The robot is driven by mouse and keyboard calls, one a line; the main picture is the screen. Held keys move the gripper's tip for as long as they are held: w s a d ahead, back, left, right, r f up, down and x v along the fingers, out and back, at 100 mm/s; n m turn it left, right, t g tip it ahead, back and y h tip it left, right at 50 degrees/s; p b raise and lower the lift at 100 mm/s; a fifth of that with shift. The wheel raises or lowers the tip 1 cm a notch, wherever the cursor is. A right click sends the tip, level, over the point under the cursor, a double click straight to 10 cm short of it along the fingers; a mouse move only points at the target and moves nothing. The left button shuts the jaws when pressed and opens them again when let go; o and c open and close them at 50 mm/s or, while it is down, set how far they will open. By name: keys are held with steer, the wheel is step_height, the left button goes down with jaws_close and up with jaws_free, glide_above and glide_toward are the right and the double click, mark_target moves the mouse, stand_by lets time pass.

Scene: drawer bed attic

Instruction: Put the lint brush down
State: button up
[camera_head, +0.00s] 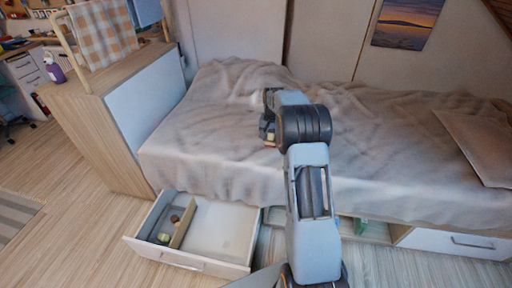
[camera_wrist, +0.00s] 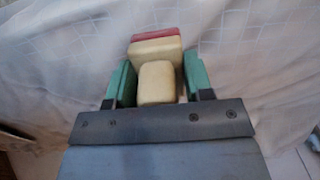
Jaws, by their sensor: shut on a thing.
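My gripper (camera_wrist: 158,78) is shut on the lint brush (camera_wrist: 156,82), a pale wooden block shape with a red strip at its far end. The green fingers press on its two sides. In the head view, my gripper (camera_head: 267,132) is over the front part of the bed, and only a small tan bit of the brush (camera_head: 270,143) shows below it. The arm hides most of the brush there. I cannot tell whether the brush touches the blanket.
The bed (camera_head: 215,115) has a rumpled grey blanket. Below it, a white drawer (camera_head: 225,228) stands open, with a wooden divider (camera_head: 184,224) and small items in its left compartment. A wooden cabinet (camera_head: 95,120) with a checked cloth stands at left. A shut drawer (camera_head: 455,243) is at right.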

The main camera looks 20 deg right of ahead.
steer(key=w+a+f, duration=0.1)
steer(key=w+f, duration=0.1)
steer(key=w, duration=0.2)
steer(key=b, duration=0.1)
glide_above(256, 150)
steer(key=f, duration=0.5)
steer(key=shift+s+f, duration=0.3)
steer(key=shift+f, duration=0.1)
steer(key=shift+w+a+f, duration=0.1)
steer(key=shift+w+f, duration=0.1)
steer(key=shift+f, duration=0.15)
steer(key=shift+f+b, duration=0.35)
steer(key=shift+f, duration=1.05)
steer(key=shift+f, duration=0.1)
steer(key=o, duration=0.9)
steer(key=shift+c, duration=0.2)
